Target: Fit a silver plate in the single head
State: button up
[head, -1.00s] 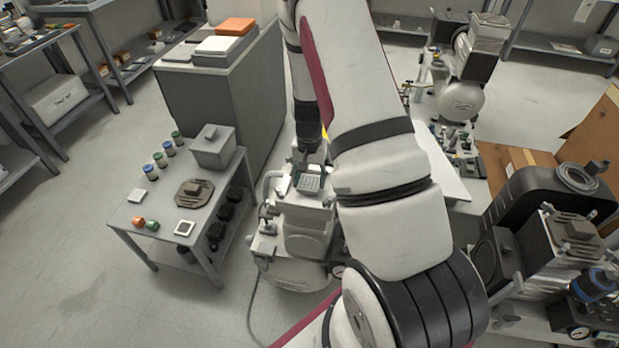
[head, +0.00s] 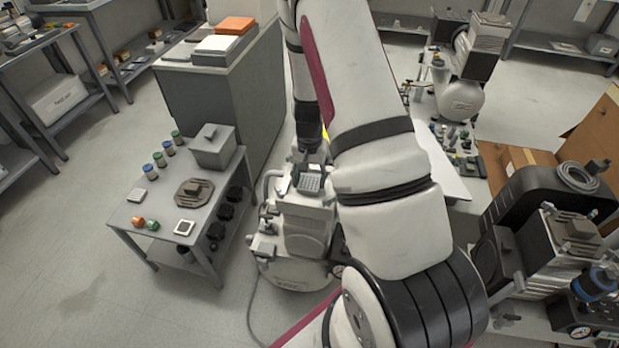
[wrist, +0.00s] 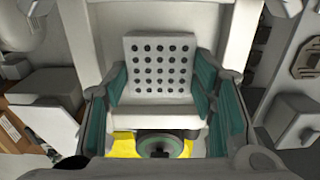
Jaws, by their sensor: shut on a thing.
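A silver plate (wrist: 158,68) with rows of dark holes stands between the teal-padded fingers of my gripper (wrist: 160,85) in the wrist view. My gripper is shut on it by its two sides. In the head view the plate (head: 309,181) shows small at the top of the light grey compressor (head: 304,225), which carries the single head. My arm hides much of the area to its right. I cannot tell whether the plate touches its seat in the head.
A low grey table (head: 160,215) at the left holds a grey box (head: 213,150), small jars and small parts. A grey cabinet (head: 215,105) stands behind. Another compressor (head: 545,235) is at the right. A yellow piece (wrist: 125,145) shows under the plate.

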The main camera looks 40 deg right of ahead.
jog(key=shift+f, duration=0.1)
dwell(0.3)
jog(key=o, duration=1.7)
jog(key=shift+o, duration=0.4)
jog(key=shift+r+p, duration=1.7)
jog(key=shift+r, duration=1.85)
